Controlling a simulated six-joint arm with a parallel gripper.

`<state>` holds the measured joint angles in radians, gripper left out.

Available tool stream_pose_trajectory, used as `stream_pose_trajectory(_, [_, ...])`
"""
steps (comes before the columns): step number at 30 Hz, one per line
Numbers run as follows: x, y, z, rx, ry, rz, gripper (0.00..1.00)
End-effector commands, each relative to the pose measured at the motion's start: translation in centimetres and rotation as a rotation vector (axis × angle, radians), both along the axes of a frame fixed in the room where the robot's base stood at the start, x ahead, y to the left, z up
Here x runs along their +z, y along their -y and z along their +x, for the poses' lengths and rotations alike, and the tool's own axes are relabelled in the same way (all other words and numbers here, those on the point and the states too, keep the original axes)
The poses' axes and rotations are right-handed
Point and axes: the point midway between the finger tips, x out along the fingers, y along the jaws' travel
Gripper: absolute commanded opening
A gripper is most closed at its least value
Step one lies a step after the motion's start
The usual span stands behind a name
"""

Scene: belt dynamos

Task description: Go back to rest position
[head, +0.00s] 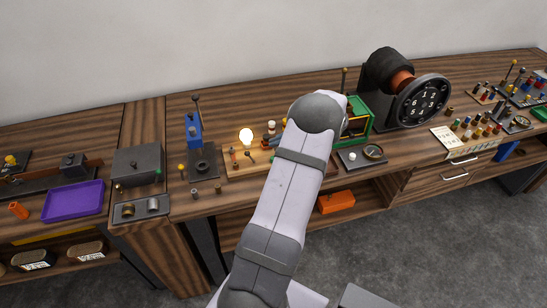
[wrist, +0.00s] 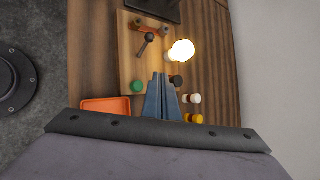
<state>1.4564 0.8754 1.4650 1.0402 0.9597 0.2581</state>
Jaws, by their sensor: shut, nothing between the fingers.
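My gripper (wrist: 161,78) shows in the wrist view with its two blue-grey fingers together and nothing between them. It is above the wooden circuit board (wrist: 130,65), close to a black knob (wrist: 176,82) and a green knob (wrist: 137,87). How high the fingertips are above the board I cannot tell. The board carries a small lever (wrist: 145,45) and a lit bulb (wrist: 181,51). In the head view the bulb (head: 246,136) glows left of my arm.
A green-framed device (head: 362,118) and a black dial wheel (head: 423,100) stand right of my arm. A blue lever device (head: 194,129) stands left of the bulb. An orange bin (head: 336,202) is on the lower shelf. The grey floor (head: 440,245) in front is clear.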

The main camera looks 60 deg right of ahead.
Motion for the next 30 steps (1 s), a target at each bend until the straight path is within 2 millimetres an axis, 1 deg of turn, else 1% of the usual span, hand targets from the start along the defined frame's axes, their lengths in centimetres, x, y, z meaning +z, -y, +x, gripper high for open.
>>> stream_pose_trajectory(9, [0.1, -0.2, 0.2, 0.006, -0.002, -0.002, 0.00])
stream_pose_trajectory(11, [0.2, -0.7, 0.7, 0.025, -0.009, -0.005, 0.00])
stream_pose_trajectory(14, [0.5, -2.6, 2.4, 0.094, -0.033, -0.016, 0.00])
stream_pose_trajectory(17, [1.0, -6.0, 4.9, 0.211, -0.077, -0.040, 0.00])
stream_pose_trajectory(18, [1.2, -7.8, 6.1, 0.274, -0.099, -0.052, 0.00])
stream_pose_trajectory(20, [1.5, -11.1, 7.7, 0.382, -0.135, -0.076, 0.00])
stream_pose_trajectory(21, [1.8, -13.5, 8.8, 0.463, -0.162, -0.097, 0.00])
stream_pose_trajectory(23, [2.2, -17.5, 10.0, 0.592, -0.202, -0.132, 0.00])
stream_pose_trajectory(24, [2.4, -20.2, 10.6, 0.686, -0.230, -0.160, 0.00])
stream_pose_trajectory(26, [2.8, -24.2, 11.0, 0.823, -0.268, -0.205, 0.00])
stream_pose_trajectory(27, [3.0, -26.7, 11.1, 0.914, -0.290, -0.237, 0.00])
stream_pose_trajectory(29, [3.4, -30.3, 10.9, 1.052, -0.321, -0.290, 0.00])
stream_pose_trajectory(30, [3.5, -32.6, 10.5, 1.143, -0.341, -0.327, 0.00])
